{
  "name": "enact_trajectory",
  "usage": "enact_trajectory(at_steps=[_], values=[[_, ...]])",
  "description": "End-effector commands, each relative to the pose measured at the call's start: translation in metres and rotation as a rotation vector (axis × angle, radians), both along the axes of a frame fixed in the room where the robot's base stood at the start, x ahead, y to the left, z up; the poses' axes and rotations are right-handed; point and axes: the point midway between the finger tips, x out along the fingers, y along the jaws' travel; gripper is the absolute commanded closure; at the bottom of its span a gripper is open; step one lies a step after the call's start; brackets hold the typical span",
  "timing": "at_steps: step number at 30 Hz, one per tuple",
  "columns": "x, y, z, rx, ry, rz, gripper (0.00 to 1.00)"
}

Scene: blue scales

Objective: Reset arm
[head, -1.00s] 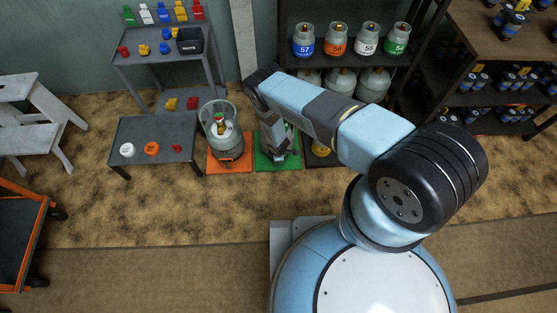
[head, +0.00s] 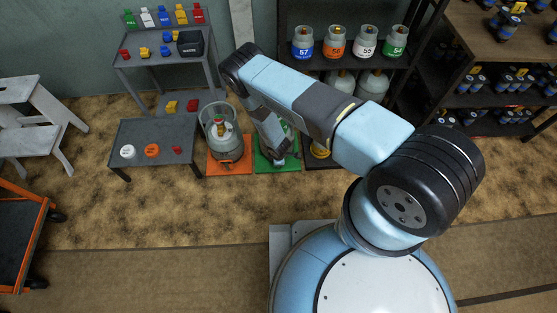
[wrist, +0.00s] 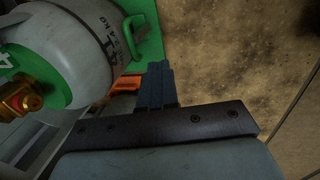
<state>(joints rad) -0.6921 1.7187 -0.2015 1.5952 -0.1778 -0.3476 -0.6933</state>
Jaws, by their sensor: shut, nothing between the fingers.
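My gripper (wrist: 158,85) is shut and empty in the wrist view, its dark fingers pressed together. It is beside a grey gas cylinder (wrist: 85,40) with a green label and a brass valve, which stands on a green mat (wrist: 150,25). I cannot tell the gap between fingers and cylinder. In the head view my arm comes down over the green mat (head: 264,163) and hides most of that cylinder. The gripper end is small and unclear there.
Another grey cylinder (head: 222,140) stands on an orange mat (head: 230,168) to the left. A low table (head: 135,135) holds coloured caps. A dark shelf (head: 345,65) at the back bears several numbered cylinders. An orange-framed cart (head: 20,240) is at left. The front floor is clear.

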Motion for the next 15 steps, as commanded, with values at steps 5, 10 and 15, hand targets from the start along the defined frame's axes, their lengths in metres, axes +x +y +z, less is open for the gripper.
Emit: enact_trajectory(at_steps=[5, 10, 15], values=[[-0.004, 0.000, 0.015, 0.000, 0.001, 0.001, 1.00], [-0.005, 0.000, 0.019, 0.000, 0.001, 0.001, 1.00], [-0.005, 0.000, 0.019, 0.000, 0.001, 0.000, 1.00]])
